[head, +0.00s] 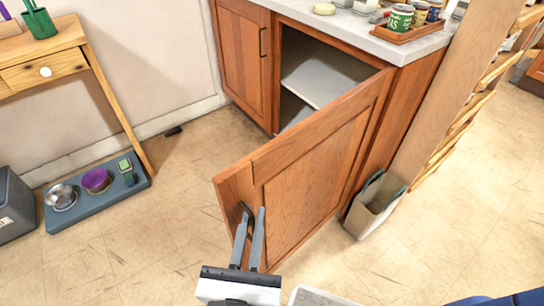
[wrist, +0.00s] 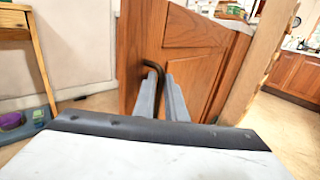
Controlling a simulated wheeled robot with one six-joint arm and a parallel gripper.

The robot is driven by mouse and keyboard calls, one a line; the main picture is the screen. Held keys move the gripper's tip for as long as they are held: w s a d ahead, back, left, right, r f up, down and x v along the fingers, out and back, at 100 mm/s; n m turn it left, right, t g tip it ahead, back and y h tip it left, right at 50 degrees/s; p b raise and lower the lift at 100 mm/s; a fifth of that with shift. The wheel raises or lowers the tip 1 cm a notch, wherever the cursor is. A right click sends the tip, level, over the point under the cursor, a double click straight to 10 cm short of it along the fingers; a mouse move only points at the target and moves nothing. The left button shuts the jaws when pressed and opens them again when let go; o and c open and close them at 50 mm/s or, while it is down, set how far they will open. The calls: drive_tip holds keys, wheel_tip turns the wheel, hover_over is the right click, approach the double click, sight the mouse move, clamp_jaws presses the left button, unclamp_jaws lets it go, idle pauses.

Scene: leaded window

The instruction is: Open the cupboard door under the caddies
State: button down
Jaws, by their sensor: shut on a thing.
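The wooden cupboard door (head: 312,180) stands swung well out from the cabinet in the head view, hinged on its right side. Behind it the cupboard interior (head: 318,78) shows a pale shelf. My gripper (head: 254,212) is at the door's free edge, shut on the dark door handle (head: 245,212). In the wrist view my gripper (wrist: 163,75) also closes around the handle (wrist: 153,66), in front of the door (wrist: 192,70). The caddy (head: 410,32), a wooden tray holding several cans, stands on the counter above.
A closed cupboard door (head: 242,55) is left of the opening. A bin (head: 374,205) stands on the floor right of the open door. A blue mat (head: 130,190) with bowls lies at the left, by a wooden side table (head: 50,68). The floor (head: 170,235) left of the door is clear.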

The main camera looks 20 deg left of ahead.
drive_tip(key=shift+w+d+f, duration=0.1)
drive_tip(key=shift+w+d, duration=0.05)
drive_tip(key=shift+d, duration=0.05)
drive_tip(key=c, duration=1.9)
unclamp_jaws()
drive_tip(key=shift+w, duration=0.1)
drive_tip(key=shift+o, duration=0.2)
drive_tip(key=shift+a, duration=0.15)
